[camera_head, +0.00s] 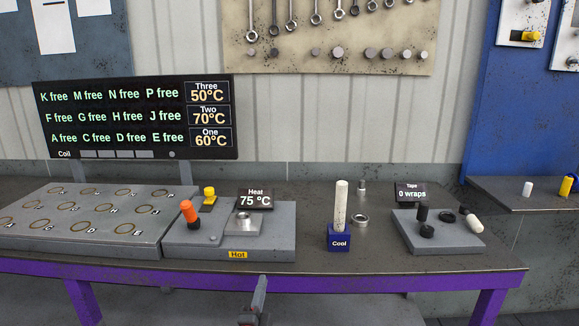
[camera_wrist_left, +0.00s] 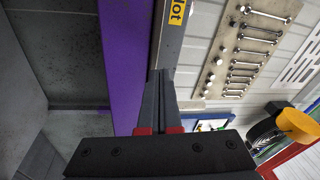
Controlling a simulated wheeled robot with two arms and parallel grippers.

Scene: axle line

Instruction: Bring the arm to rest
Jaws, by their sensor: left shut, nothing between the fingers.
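My left gripper (camera_head: 262,281) shows at the bottom middle of the head view, in front of the bench's front edge and below the heater plate marked Hot. It is shut and empty. In the left wrist view its two dark fingers (camera_wrist_left: 160,78) lie together, with the purple bench edge (camera_wrist_left: 120,60) beside them. My right gripper is in neither view.
The bench (camera_head: 380,262) holds the slotted coil plate (camera_head: 160,222), the heater base (camera_head: 280,240) with an orange-topped lever (camera_head: 189,212), the blue Cool block (camera_head: 339,240) with a pale rod, a metal ring (camera_head: 360,220) and the tape base (camera_head: 450,242). A display board (camera_head: 110,117) stands behind.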

